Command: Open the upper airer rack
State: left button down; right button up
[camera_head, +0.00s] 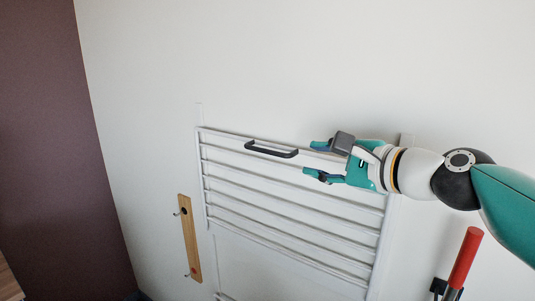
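The upper airer rack (290,211) is a white frame with several horizontal bars on the white wall. It looks folded up flat, close to the wall. A dark handle (270,150) is fixed on its top bar, left of the middle. My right gripper (313,160) comes in from the right, in front of the rack's upper right part. Its two teal and dark fingers are spread apart, point left and hold nothing. The fingertips are a short way right of the handle and do not touch it. My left gripper is not in view.
A wooden strip with hooks (189,238) hangs on the wall left of the rack. A red-handled tool (465,258) is at the lower right, below my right arm. Part of a lower rack (222,297) shows at the bottom edge. The wall above the rack is bare.

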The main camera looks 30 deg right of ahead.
aim_at(269, 152)
jog(key=p+x, duration=0.1)
jog(key=x, duration=1.5)
jog(key=shift+w+r, duration=0.1)
jog(key=shift+w, duration=0.25)
grip_shut()
